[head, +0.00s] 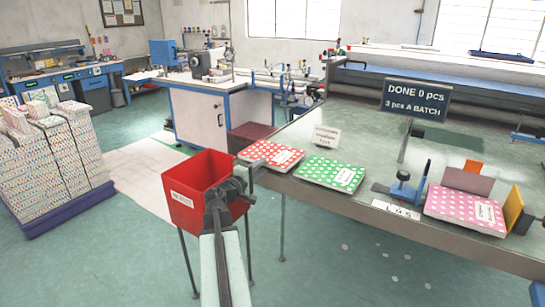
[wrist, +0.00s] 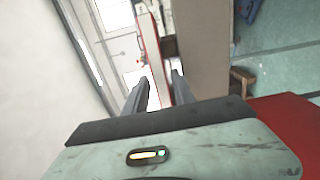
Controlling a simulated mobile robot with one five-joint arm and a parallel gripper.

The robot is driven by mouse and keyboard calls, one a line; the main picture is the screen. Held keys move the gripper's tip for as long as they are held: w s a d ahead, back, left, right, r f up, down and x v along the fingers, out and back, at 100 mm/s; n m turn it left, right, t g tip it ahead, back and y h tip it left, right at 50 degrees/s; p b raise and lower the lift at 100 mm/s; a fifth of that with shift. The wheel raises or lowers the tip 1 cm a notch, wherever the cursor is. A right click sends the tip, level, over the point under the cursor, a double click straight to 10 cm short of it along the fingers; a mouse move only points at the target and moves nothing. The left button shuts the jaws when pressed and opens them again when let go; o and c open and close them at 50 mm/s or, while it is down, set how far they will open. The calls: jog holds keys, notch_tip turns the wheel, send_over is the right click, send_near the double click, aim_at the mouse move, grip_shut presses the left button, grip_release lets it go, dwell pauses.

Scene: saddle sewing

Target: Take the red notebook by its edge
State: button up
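The red notebook with white dots (head: 270,154) lies flat at the left front edge of the work table. In the wrist view a thin red and white edge (wrist: 152,52), which looks like this notebook's, runs up between my fingers. My gripper (head: 247,178) is in front of the notebook's near left edge. In the wrist view my gripper (wrist: 159,82) has its two fingers apart, one on each side of that edge, with gaps showing. I see no clear contact.
A green dotted notebook (head: 330,173) lies just right of the red one. Farther right are a blue-handled tool (head: 405,188) and a pink dotted notebook (head: 466,208). A red bin (head: 190,205) on legs stands close left of my gripper. A small card (head: 327,136) stands behind.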

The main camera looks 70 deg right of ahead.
aim_at(272, 154)
jog(key=x, duration=0.5)
jog(key=shift+w+d, duration=0.2)
jog(key=shift+a, duration=0.1)
grip_shut()
dwell(1.1)
